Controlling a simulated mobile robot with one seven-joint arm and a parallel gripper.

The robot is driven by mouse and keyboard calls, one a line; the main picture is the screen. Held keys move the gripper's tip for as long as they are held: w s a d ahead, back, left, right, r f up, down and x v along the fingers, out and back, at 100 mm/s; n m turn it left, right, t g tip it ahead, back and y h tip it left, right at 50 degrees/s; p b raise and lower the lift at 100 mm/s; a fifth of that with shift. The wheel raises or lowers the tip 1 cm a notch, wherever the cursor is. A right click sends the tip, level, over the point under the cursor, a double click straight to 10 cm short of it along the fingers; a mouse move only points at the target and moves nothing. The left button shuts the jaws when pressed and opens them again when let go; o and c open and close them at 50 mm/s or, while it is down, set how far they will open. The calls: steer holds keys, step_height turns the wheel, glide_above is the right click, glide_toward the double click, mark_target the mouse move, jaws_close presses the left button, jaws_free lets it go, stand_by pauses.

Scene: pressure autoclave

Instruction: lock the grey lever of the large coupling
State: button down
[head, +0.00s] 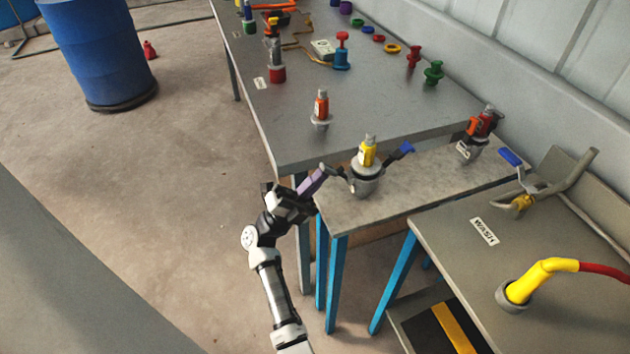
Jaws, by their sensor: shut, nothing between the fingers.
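A grey cup-shaped coupling (367,186) with a yellow-bodied fitting (367,151) in it stands on the lower bench. It is the coupling nearest my gripper. A lever with a greyish-purple grip (313,182) sticks out from its left side, slanting down to the left. A blue-gripped lever (402,150) sticks out to the right and slants up. No plainly grey grip shows. My gripper (304,202) is shut and empty, at the outer end of the greyish-purple grip. I cannot tell whether they touch. My gripper and wrist hide part of that end.
Open floor lies left.

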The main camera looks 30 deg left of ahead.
mark_target(325, 166)
steer(key=shift+w+d+r+g+y+p, duration=0.1)
steer(key=shift+w+r+g+y+p, duration=0.1)
steer(key=shift+r+g+y, duration=0.3)
steer(key=shift+w+d+r+g+y+p, duration=0.15)
steer(key=shift+r+g+y, duration=0.25)
steer(key=shift+r+g, duration=0.2)
steer(key=r+g+y+p, duration=0.1)
steer(key=w+r+g+y, duration=0.1)
steer(key=shift+d+g+p, duration=0.3)
steer(key=shift+d+p, duration=0.05)
steer(key=shift+w+d+r+g, duration=0.1)
steer(key=shift+w+d+g, duration=0.05)
steer(key=shift+g, duration=0.15)
steer(key=shift+x, duration=0.75)
steer(key=shift+w+d+r, duration=0.1)
steer(key=shift+w+r, duration=0.05)
steer(key=shift+r, duration=0.2)
